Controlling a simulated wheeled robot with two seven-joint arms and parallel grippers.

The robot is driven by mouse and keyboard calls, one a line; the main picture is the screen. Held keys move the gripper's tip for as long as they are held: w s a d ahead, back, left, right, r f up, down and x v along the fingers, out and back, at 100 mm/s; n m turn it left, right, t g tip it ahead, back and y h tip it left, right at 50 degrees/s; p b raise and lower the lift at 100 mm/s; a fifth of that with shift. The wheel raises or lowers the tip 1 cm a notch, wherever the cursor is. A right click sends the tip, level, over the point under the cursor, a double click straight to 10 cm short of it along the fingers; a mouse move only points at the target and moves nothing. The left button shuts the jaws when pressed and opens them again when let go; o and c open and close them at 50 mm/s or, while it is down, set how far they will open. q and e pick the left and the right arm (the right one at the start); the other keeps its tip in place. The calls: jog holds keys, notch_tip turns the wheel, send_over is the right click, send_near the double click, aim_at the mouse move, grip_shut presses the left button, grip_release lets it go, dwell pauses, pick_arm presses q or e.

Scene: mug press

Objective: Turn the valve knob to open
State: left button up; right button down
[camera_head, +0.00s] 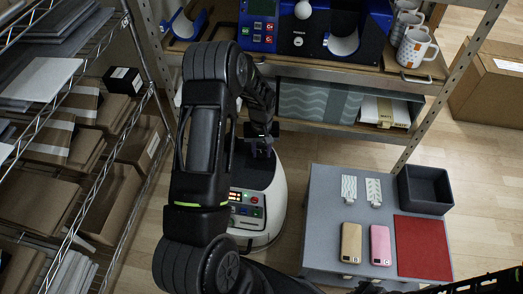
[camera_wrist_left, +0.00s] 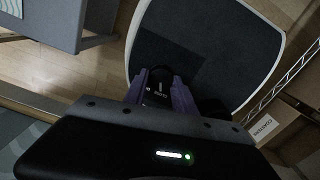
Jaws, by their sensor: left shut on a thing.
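The valve knob (camera_wrist_left: 159,96) is black with a short white mark and shows in the left wrist view. It sits at the dark top of a rounded white-and-black machine (camera_head: 252,207) on the floor. My left gripper (camera_wrist_left: 158,84) has its two purple fingers on either side of the knob, shut on it. In the head view my left gripper (camera_head: 262,133) is over the far end of the machine, and my arm hides part of the machine. The knob's base is hidden.
A shelf rack with boxes (camera_head: 60,140) stands close on the left. A blue press (camera_head: 315,30) and several mugs (camera_head: 413,45) are on the bench at the back. A grey table (camera_head: 325,215) with phone cases, a red mat and a dark tray stands right. Some floor is clear between.

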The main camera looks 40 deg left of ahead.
pick_arm(q)
grip_shut()
jog(key=shift+m, duration=0.5)
jog(key=m+b, duration=0.1)
jog(key=m, duration=0.2)
jog(key=shift+m, duration=0.4)
jog(key=m, duration=0.5)
jog(key=shift+d, duration=0.1)
jog(key=o, duration=1.1)
grip_release()
jog(key=shift+c, duration=0.2)
jog(key=shift+r, duration=0.1)
